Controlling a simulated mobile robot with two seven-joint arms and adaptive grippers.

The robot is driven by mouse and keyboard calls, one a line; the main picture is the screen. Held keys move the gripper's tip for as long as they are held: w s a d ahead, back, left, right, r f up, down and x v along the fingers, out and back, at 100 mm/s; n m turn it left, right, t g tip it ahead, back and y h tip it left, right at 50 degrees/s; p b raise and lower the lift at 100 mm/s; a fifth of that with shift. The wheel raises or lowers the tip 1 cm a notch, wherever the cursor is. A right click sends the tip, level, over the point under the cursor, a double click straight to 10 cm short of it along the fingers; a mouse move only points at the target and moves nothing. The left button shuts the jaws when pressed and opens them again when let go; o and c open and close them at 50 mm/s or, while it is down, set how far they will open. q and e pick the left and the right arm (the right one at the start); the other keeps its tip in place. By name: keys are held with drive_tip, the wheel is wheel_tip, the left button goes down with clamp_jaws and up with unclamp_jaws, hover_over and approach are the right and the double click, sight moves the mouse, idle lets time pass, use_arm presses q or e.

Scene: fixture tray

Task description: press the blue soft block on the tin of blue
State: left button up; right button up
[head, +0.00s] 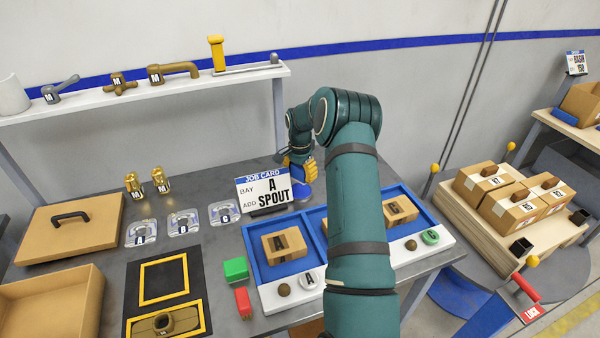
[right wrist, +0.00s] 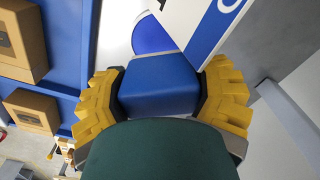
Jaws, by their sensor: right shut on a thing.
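My right gripper (head: 299,169) reaches over the back of the bench, just right of the job card. In the right wrist view its yellow fingers (right wrist: 166,95) are shut on the blue soft block (right wrist: 158,84), one on each side. A round blue surface (right wrist: 152,36), which looks like the tin of blue, lies just past the block beside the card. A bit of blue (head: 303,191) shows under the gripper in the head view; I cannot tell there whether block and tin touch. My left gripper is not in view.
The job card (head: 263,190) stands close left of the gripper. A blue tray (head: 257,268) with cardboard boxes lies in front. A green block (head: 236,270) and a red block (head: 243,303) lie left of it. A shelf (head: 150,92) runs along the wall.

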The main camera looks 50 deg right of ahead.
sight(300, 181)
drive_tip(key=shift+f+b, duration=1.25)
drive_tip(key=shift+f, duration=0.7)
drive_tip(key=shift+f+b, duration=0.35)
drive_tip(key=shift+f, duration=0.25)
idle(0.8)
drive_tip(key=shift+r, duration=0.15)
drive_tip(key=shift+r+p, duration=1.95)
drive_tip(key=shift+r, duration=1.5)
